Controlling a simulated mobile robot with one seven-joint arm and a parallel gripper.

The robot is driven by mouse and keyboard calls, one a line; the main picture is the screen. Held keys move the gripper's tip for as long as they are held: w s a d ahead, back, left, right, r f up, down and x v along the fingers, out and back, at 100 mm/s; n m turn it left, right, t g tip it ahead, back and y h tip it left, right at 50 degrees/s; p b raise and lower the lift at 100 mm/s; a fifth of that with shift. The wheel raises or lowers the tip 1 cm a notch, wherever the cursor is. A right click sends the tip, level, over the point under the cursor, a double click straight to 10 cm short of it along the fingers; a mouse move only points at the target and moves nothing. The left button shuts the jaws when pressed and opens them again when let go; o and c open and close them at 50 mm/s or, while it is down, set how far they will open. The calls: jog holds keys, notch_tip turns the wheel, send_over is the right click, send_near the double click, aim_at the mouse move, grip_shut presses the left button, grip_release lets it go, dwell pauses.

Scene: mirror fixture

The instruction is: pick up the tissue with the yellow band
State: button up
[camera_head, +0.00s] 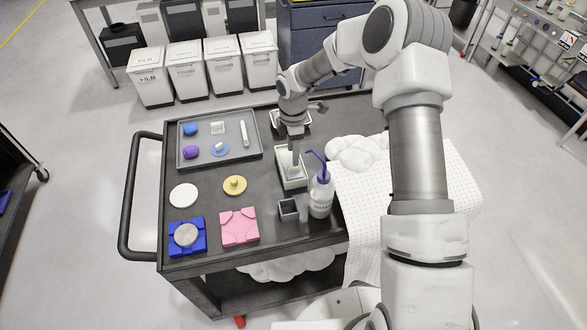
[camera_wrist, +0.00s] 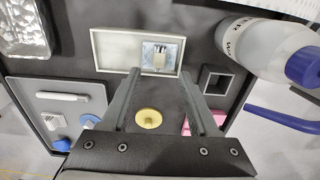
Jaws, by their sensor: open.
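A white rectangular tray (camera_head: 287,184) lies on the dark cart top, left of the wash bottle; the wrist view also shows it (camera_wrist: 112,48). At one end of it lies a small pale blue-grey square (camera_wrist: 148,48) with a pale, slightly yellowish piece (camera_wrist: 160,60) on it. This may be the tissue with the yellow band, but the band is not clear. In the head view my gripper (camera_head: 295,160) is over the tray and partly hides what is inside. In the wrist view my gripper (camera_wrist: 159,73) is open, with nothing between its fingers.
The wash bottle (camera_head: 321,196) with a blue nozzle stands close to the right. A small dark open box (camera_head: 288,209) is in front. A yellow disc (camera_head: 235,185), pink block (camera_head: 239,227) and grey tray (camera_head: 183,162) lie leftward. White cloth (camera_head: 350,205) covers the right side.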

aim_at(293, 170)
jog(key=shift+f+p, duration=0.8)
jog(key=shift+f, duration=2.3)
grip_shut()
